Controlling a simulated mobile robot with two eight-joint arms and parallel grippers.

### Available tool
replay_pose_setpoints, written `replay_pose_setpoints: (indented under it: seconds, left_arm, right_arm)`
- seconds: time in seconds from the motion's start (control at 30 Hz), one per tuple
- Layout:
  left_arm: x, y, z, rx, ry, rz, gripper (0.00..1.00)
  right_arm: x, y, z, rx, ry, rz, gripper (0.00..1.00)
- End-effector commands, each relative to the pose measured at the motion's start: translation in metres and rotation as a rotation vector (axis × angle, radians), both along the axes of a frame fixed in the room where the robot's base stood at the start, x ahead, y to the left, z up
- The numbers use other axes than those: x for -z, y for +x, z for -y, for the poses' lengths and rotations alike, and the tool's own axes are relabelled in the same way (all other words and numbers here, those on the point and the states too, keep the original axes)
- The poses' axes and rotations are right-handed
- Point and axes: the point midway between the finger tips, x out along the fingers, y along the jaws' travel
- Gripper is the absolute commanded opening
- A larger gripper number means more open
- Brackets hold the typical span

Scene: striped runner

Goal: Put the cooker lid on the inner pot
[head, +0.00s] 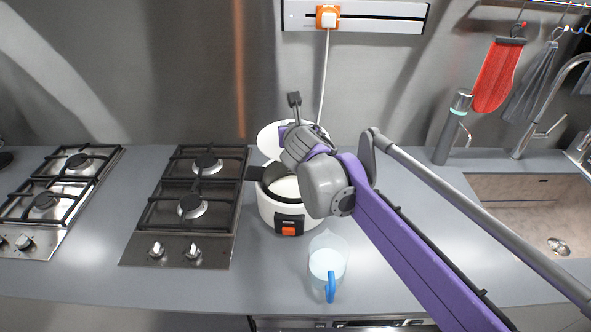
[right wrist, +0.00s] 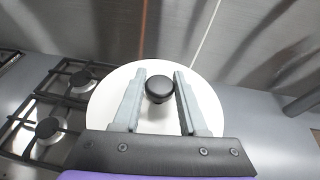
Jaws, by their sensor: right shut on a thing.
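The white round cooker lid (right wrist: 108,100) with its black knob (right wrist: 159,90) fills the middle of the right wrist view. My right gripper (right wrist: 159,80) is shut on the knob, with one finger on each side. In the head view part of the lid (head: 268,141) shows behind my right wrist, at the back of the white cooker (head: 270,214). The cooker is open at the top. Its inner pot (head: 284,186) shows a dark rim and a pale inside, partly hidden by my wrist. My left gripper is not in view.
A clear jug (head: 322,262) with a blue handle stands in front of the cooker. Gas hobs (head: 190,205) lie to the left, and a tap and sink (head: 540,205) to the right. A white cord (head: 324,80) hangs from the wall socket behind.

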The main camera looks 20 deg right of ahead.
Motion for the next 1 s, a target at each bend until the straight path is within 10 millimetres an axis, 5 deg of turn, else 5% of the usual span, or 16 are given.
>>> replay_pose_setpoints:
  seconds: [0.63, 1.0]
  left_arm:
    - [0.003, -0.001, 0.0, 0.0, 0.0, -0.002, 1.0]
    - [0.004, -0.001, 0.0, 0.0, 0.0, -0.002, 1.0]
  right_arm:
    - [0.091, -0.001, -0.002, -0.004, 0.0, 0.0, 0.0]
    - [0.098, -0.001, -0.002, -0.004, 0.0, 0.0, 0.0]
